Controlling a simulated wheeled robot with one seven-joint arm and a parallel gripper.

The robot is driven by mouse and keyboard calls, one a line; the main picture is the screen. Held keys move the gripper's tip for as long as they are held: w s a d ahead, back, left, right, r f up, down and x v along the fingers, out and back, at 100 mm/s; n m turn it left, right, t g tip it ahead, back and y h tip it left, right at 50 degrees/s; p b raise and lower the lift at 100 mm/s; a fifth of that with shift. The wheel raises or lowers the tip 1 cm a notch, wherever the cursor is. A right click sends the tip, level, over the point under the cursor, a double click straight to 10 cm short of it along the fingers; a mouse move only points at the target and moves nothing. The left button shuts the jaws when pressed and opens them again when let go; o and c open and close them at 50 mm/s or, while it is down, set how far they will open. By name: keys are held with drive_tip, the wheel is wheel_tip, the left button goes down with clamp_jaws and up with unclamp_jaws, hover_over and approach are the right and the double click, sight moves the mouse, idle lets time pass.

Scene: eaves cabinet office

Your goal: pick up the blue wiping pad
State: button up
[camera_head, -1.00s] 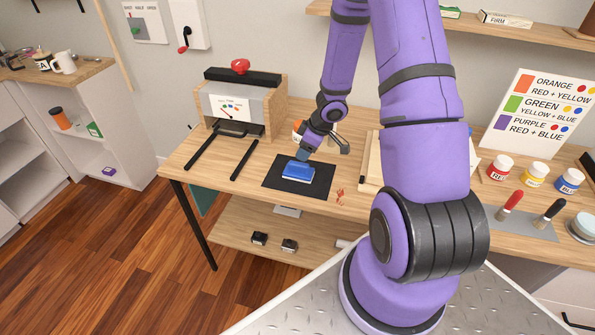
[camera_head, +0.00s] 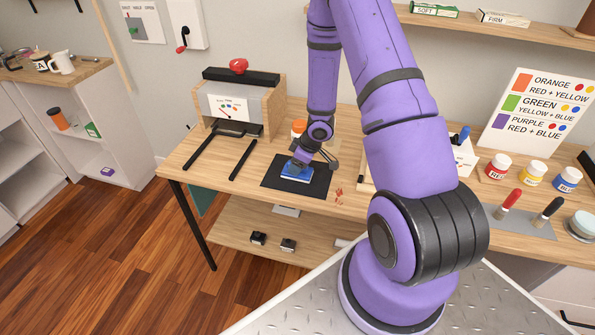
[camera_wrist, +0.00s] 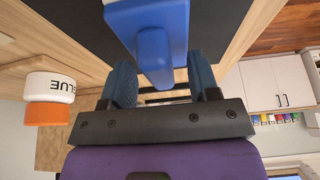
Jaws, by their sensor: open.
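The blue wiping pad (camera_head: 297,175) lies on a black mat (camera_head: 318,183) on the wooden table. In the wrist view the pad (camera_wrist: 150,17) shows a blue back with a raised blue handle and a pale layer at its edge. My gripper (camera_head: 300,163) is right above the pad, pointing down, and hides part of it. In the wrist view my gripper (camera_wrist: 161,75) is open, with one blue-padded finger on each side of the handle. The handle shows between the fingers, with a gap visible at least on the left; contact on the right is hard to tell.
A white and orange jar (camera_head: 299,129) stands behind the mat; it shows close by in the wrist view (camera_wrist: 49,97). A press-like wooden device (camera_head: 243,105) stands at the back left. Paint jars (camera_head: 533,174) and brushes are at the right.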

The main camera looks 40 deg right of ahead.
drive_tip(key=c, duration=1)
drive_tip(key=shift+r, duration=0.2)
drive_tip(key=shift+r, duration=4.85)
